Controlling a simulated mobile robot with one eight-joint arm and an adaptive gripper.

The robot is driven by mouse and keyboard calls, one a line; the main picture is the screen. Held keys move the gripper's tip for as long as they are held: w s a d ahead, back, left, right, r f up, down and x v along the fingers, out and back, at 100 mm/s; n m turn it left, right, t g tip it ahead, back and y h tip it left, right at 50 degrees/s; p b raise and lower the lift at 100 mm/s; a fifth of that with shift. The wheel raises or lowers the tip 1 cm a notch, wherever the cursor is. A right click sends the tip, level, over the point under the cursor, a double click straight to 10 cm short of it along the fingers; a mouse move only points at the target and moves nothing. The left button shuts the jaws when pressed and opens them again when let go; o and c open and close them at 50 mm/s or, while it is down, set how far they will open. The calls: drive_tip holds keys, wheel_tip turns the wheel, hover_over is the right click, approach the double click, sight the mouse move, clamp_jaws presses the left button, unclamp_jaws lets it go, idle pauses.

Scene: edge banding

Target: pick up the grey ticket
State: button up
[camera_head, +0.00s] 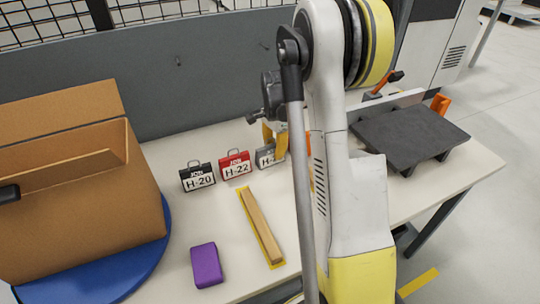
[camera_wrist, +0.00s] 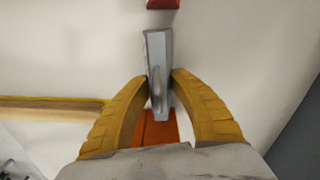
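The grey ticket (camera_head: 266,157) stands on the table at the right end of a row of tickets in the head view, partly hidden by my gripper and arm. In the wrist view the grey ticket (camera_wrist: 158,62) is seen from above, narrow and upright between my fingertips. My gripper (camera_wrist: 159,77) has one yellow finger against each side of it, with no clear gap. In the head view my gripper (camera_head: 274,140) is mostly hidden behind my arm. I see no clear gap under the ticket.
The red H-22 ticket (camera_head: 235,165) and black H-20 ticket (camera_head: 197,177) stand to its left. A wooden strip (camera_head: 262,226) and purple block (camera_head: 206,265) lie in front. A cardboard box (camera_head: 75,215) sits on a blue disc (camera_head: 150,270). A dark plate (camera_head: 410,135) is at right.

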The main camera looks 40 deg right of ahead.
drive_tip(key=shift+r, duration=0.1)
drive_tip(key=shift+c, duration=0.4)
drive_tip(key=shift+r, duration=0.2)
drive_tip(key=shift+c, duration=0.7)
wheel_tip(320, 180, up, 4)
drive_tip(key=shift+f+p, duration=0.1)
drive_tip(key=shift+p, duration=1)
drive_tip(key=s+d+r+p, duration=0.2)
drive_tip(key=s+r, duration=0.4)
drive_tip(key=s, duration=0.5)
drive_tip(key=shift+s+d+r+p, duration=0.2)
drive_tip(key=shift+d+r+p, duration=0.15)
drive_tip(key=shift+p, duration=0.35)
